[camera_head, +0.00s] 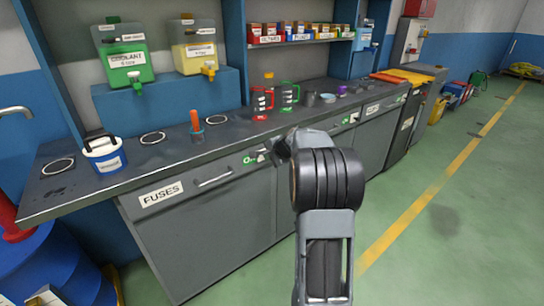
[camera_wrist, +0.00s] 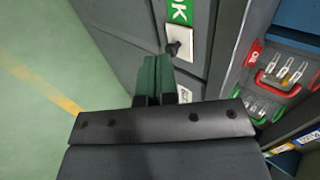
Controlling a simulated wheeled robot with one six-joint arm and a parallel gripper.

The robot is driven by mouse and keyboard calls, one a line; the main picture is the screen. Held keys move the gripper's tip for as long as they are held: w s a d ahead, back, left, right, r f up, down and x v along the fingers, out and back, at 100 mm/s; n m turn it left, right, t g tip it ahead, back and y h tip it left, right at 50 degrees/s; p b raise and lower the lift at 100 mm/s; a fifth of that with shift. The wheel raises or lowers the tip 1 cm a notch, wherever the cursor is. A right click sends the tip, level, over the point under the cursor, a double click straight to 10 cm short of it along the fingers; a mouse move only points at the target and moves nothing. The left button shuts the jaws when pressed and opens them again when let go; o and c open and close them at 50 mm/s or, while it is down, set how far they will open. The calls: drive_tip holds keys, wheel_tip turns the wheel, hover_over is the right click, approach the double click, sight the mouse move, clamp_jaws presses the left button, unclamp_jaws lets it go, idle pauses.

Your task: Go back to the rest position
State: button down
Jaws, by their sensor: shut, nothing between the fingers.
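My arm reaches from the bottom of the head view to the counter front, with my gripper (camera_head: 274,152) near a small switch panel right of the FUSES drawer. In the wrist view my gripper (camera_wrist: 157,62) is shut, its two dark green fingers together and holding nothing. I cannot tell whether the fingertips touch the knob. My wrist hides part of the counter front in the head view.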

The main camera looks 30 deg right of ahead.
drive_tip(key=s+a+f+n+g+y+p, duration=0.1)
drive_tip(key=s+a+f+n+g+p, duration=0.2)
drive_tip(key=s+a+n, duration=0.55)
drive_tip(key=s+a+r+n+g+h+p, duration=0.1)
drive_tip(key=s+a+r+n+g+p, duration=0.1)
drive_tip(key=s+a+r+n+p, duration=0.6)
drive_tip(key=s+a+r+p, duration=0.2)
drive_tip(key=s+a+r, duration=0.1)
drive_tip(key=s+r, duration=0.2)
drive_tip(key=s+a+r+p, duration=0.3)
drive_tip(key=s+a+r, duration=0.1)
drive_tip(key=s, duration=0.3)
drive_tip(key=shift+a+r+n+g+h, duration=0.3)
drive_tip(key=shift+r+n+g+h, duration=0.1)
drive_tip(key=shift+r, duration=0.1)
drive_tip(key=shift+d, duration=0.1)
